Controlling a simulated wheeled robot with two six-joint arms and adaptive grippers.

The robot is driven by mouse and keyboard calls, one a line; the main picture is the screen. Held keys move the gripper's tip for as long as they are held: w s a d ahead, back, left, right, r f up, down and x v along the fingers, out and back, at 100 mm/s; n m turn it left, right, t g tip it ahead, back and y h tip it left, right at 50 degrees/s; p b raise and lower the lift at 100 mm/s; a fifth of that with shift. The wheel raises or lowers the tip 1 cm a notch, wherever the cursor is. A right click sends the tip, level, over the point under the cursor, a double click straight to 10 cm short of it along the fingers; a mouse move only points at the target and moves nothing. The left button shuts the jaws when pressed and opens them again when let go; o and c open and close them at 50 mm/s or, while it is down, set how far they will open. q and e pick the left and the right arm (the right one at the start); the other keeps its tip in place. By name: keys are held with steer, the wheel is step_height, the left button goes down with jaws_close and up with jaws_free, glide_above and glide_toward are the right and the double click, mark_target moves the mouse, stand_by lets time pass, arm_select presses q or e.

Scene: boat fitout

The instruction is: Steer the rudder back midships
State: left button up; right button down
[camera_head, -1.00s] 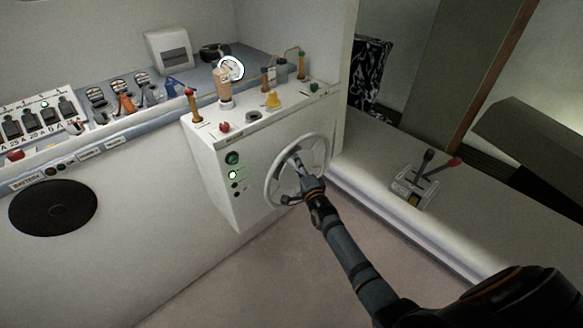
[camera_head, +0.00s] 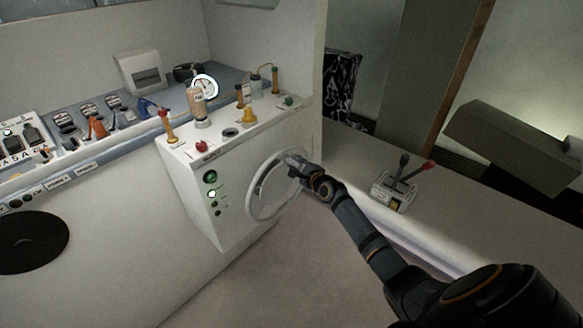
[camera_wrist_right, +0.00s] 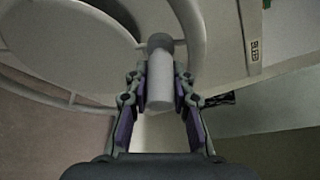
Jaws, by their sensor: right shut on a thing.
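The pale grey steering wheel (camera_head: 252,192) is on the front of the white console (camera_head: 232,152). My right gripper (camera_head: 301,165) is at the upper right of the wheel rim. In the right wrist view, its two fingers are shut on the wheel's pale cylindrical knob (camera_wrist_right: 160,78), which stands out from the rim (camera_wrist_right: 192,25). A round white-ringed gauge (camera_head: 204,84) sits at the back of the console; its reading is too small to tell. My left gripper is not in view.
Several small levers and knobs, including a yellow one (camera_head: 249,116) and a red one (camera_head: 201,146), stand on the console top. A throttle box (camera_head: 392,194) with two levers is on the ledge right of my arm. The floor below the wheel is clear.

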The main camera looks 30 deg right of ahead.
steer(key=shift+w+d, duration=0.15)
steer(key=shift+d, duration=0.35)
steer(key=c, duration=1.5)
jaws_free()
steer(key=shift+c, duration=0.2)
steer(key=o, duration=0.4)
steer(key=shift+d+f, duration=0.1)
steer(key=shift+f, duration=0.1)
steer(key=v, duration=0.7)
steer(key=shift+s, duration=0.25)
